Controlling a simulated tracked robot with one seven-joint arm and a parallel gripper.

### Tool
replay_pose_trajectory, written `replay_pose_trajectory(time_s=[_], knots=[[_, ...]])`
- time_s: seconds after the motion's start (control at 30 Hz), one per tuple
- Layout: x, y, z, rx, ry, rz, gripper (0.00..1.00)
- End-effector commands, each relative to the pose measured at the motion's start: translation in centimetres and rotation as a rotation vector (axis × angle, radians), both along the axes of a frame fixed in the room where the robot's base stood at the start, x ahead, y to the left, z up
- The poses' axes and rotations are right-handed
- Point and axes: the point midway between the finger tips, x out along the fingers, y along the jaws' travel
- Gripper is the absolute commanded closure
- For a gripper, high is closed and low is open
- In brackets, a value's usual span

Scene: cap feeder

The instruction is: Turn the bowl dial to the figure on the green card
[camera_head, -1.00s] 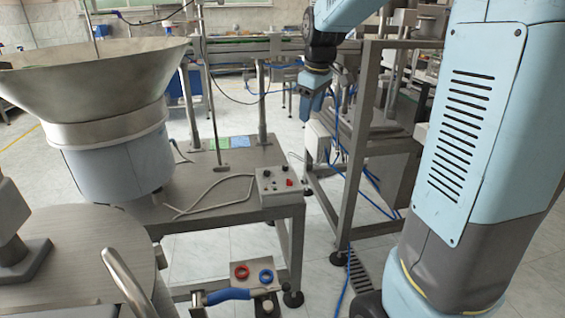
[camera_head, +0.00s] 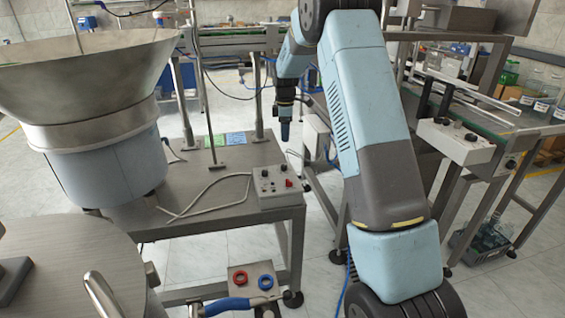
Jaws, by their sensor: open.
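The grey control box (camera_head: 276,188) sits on the near right corner of the steel bench. It carries small dark dials and a red switch on its top; which is the bowl dial and its setting are too small to tell. The green card (camera_head: 215,141) lies on the bench behind the box, beside a blue card (camera_head: 237,138). The figures on them cannot be read. My gripper (camera_head: 285,138) hangs pointing down beyond the box, slightly to its right, empty and apart from it. It is open, though its fingers look small and close together here.
The large metal feeder bowl (camera_head: 90,75) stands at the bench's left. A thin post stands near the cards. Red and blue rings (camera_head: 265,282) are on a lower panel. Another control box (camera_head: 455,142) is at right.

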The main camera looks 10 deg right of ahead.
Motion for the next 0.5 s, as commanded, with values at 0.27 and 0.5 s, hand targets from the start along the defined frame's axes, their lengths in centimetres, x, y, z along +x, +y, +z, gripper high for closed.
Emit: replay_pose_trajectory(time_s=[0.27, 0.5], knots=[[0.2, 0.6, -2.2, -0.001, 0.006, 0.020, 0.46], [0.2, 0.8, -6.3, -0.001, 0.007, 0.022, 0.46]])
